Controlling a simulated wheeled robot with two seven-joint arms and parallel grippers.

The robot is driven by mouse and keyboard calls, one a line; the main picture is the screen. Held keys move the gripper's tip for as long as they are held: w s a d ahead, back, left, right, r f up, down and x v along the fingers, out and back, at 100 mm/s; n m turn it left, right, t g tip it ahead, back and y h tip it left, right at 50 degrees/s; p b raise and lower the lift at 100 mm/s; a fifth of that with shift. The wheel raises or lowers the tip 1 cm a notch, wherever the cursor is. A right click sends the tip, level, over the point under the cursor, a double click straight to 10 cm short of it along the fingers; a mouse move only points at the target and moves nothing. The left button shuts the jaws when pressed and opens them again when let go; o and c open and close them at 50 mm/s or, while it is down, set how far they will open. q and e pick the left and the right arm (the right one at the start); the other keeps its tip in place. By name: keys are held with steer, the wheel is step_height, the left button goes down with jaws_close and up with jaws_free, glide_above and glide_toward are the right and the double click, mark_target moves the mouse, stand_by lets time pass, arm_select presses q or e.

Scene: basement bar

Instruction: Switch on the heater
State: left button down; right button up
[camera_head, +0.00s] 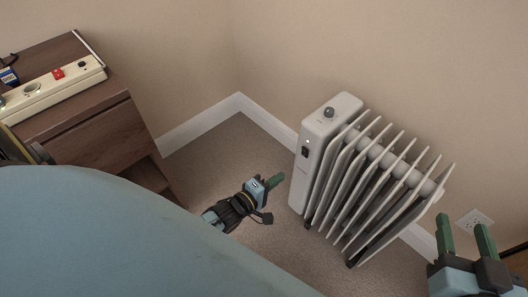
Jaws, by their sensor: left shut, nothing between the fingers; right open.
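The heater (366,180) is a white finned radiator standing on the carpet near the corner, in the right half of the head view. Its control end faces me, with a dark knob (328,112) on top and a dark switch (305,152) on the front panel; a small light spot shows just above the switch. My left gripper (276,181) is shut and empty, with green fingertips, just left of the heater's lower front and apart from the switch. My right gripper (463,236) is open and empty at the lower right, beyond the heater's fins.
A brown wooden cabinet (95,138) stands at the left, with a cream power strip (50,84) and small red and blue items on top. A wall outlet (474,222) is at the right.

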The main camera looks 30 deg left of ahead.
arm_select(q)
steer(key=shift+f+p+v, duration=0.2)
steer(key=shift+v, duration=0.6)
steer(key=shift+f+p+v, duration=0.15)
steer(key=shift+f+v, duration=0.05)
steer(key=shift+v, duration=0.6)
steer(key=shift+f+p+v, duration=0.2)
steer(key=shift+v, duration=0.6)
arm_select(e)
steer(key=shift+s+d+f+g+h, duration=0.15)
steer(key=shift+s+d+f+g, duration=0.2)
steer(key=shift+f+g, duration=0.4)
steer(key=shift+s+d+f+g+h, duration=0.2)
steer(key=shift+s+f+g, duration=0.25)
steer(key=shift+f, duration=0.55)
steer(key=shift+s+d+f+g+h, duration=0.15)
steer(key=shift+s+d+f+g, duration=0.2)
steer(key=shift+f+g, duration=0.45)
arm_select(q)
steer(key=shift+s, duration=0.1)
